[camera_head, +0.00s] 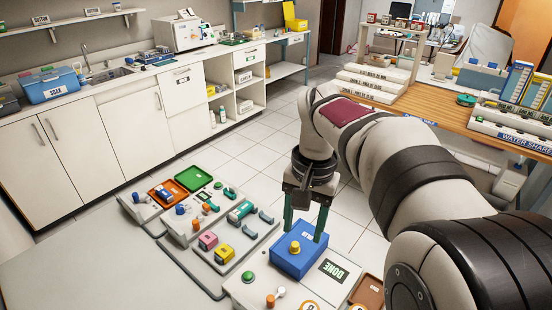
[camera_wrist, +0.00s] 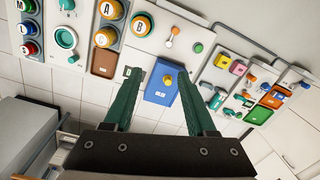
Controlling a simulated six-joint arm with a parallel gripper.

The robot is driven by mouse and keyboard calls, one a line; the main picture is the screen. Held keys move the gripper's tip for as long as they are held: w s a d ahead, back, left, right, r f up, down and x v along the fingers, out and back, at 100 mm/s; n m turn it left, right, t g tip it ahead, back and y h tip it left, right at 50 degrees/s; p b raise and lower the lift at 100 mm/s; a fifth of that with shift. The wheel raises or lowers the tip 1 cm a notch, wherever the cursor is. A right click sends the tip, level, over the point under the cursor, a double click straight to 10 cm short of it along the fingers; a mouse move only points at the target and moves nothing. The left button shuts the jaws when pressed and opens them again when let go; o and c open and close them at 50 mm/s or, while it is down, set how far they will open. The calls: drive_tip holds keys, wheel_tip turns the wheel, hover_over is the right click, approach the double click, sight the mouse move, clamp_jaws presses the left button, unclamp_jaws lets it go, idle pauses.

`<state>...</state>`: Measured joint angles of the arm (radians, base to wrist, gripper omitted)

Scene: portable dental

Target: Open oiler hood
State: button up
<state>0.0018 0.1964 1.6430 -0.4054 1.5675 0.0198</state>
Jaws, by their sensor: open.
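The oiler hood appears to be the blue box (camera_head: 288,263) with small lettering and a yellow knob (camera_head: 295,247) on top. It sits on a white panel beside a DONE label (camera_head: 333,269) and looks closed. My gripper (camera_head: 304,232) points down above the box, its two green fingers apart and empty. In the wrist view the blue box (camera_wrist: 160,97) and yellow knob (camera_wrist: 168,79) lie between the open fingers (camera_wrist: 158,72). The knob is nearer the right finger. I cannot tell how high the fingertips are above the box.
The panel also carries a green button (camera_head: 248,276) and an orange-knobbed control (camera_head: 271,300). To its left, a grey board holds a pink block (camera_head: 208,240), a yellow block (camera_head: 224,253) and coloured trays (camera_head: 194,179). A brown tray (camera_wrist: 103,62) lies on the other side.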

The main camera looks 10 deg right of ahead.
approach(295, 244)
drive_tip(key=shift+h, duration=0.3)
drive_tip(key=f, duration=0.8)
drive_tip(key=shift+s+a+f, duration=0.15)
drive_tip(key=shift+a+f, duration=0.1)
drive_tip(key=shift+f, duration=0.05)
clamp_jaws()
idle(0.4)
